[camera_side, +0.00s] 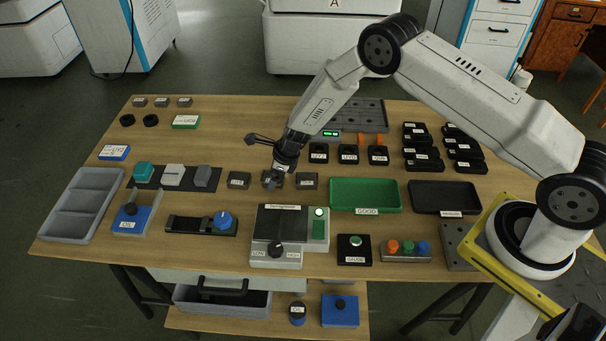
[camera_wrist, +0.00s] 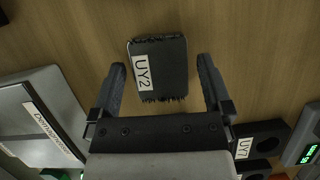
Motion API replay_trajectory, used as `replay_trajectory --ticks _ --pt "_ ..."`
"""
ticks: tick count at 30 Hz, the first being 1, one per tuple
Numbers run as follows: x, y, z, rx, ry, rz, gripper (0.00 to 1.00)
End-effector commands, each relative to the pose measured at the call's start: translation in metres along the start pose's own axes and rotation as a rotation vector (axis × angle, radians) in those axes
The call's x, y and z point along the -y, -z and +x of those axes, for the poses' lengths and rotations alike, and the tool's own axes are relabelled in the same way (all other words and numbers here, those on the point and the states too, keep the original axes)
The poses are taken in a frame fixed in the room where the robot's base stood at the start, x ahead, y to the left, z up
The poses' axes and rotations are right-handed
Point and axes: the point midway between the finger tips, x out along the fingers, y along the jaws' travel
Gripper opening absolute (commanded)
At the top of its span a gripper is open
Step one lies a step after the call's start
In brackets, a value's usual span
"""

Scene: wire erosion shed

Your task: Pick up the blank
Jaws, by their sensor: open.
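The blank is a dark grey block with rough, jagged edges and a white label reading UY2 (camera_wrist: 168,66). In the wrist view it lies flat on the wooden table. In the side view it appears as the middle block (camera_side: 273,184) of a row of three, partly hidden by my gripper. My gripper (camera_side: 279,168) is over it, pointing down. In the wrist view my gripper (camera_wrist: 160,62) is open, one finger on each side of the blank, with wood showing between. I cannot tell how far above the table the fingertips are.
Similar blocks stand to the left (camera_side: 238,180) and right (camera_side: 307,181). The demagnetiser (camera_side: 276,260) is in front, with a green GOOD tray (camera_side: 365,208) to its right. A black tray (camera_side: 444,211) lies farther right. Black labelled holders (camera_side: 348,154) stand behind right.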

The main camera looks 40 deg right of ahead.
Motion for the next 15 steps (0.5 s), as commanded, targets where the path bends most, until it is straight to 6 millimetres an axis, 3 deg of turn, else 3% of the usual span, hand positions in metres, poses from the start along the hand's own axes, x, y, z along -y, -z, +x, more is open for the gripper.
replay_trajectory --ticks 7,8,15 --pt "0.0001 0.0000 -0.0002 0.000 0.000 0.000 1.00" --pt "0.0001 -0.0001 -0.0003 0.000 0.000 0.000 0.94" --pt "0.0001 0.0000 -0.0003 0.000 0.000 0.000 0.17"
